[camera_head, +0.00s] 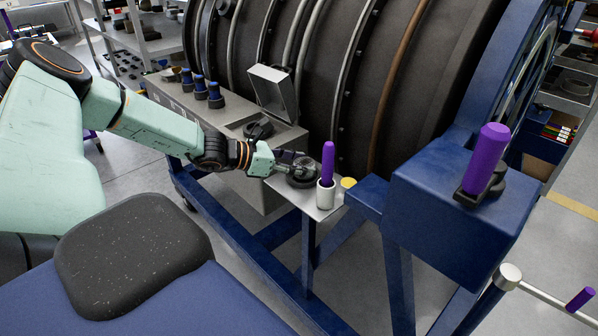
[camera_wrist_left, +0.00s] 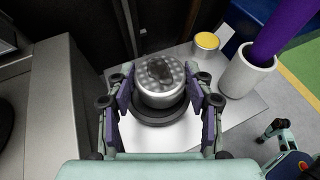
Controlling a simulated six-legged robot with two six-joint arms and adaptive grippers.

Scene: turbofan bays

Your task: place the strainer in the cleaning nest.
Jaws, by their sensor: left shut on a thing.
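The strainer (camera_wrist_left: 160,80) is a short silvery cylinder with a dimpled top and a dark patch in its middle. It sits upright between the fingers of my left gripper (camera_wrist_left: 165,92), which is shut on its sides. Directly below it is a dark round ring, the cleaning nest (camera_wrist_left: 160,115), on a small light shelf. The strainer looks centred over the ring; whether it is fully seated cannot be told. In the head view my left gripper (camera_head: 298,170) reaches the nest (camera_head: 303,182) from the left, hiding much of the strainer.
On the shelf (camera_head: 325,211), a white cup (camera_head: 326,196) holding a purple-handled tool (camera_head: 328,162) stands close right of the nest. A yellow-topped pot (camera_head: 348,184) is behind it. A grey cabinet with an open-lidded box (camera_head: 274,92) stands left; the large engine casing is behind.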

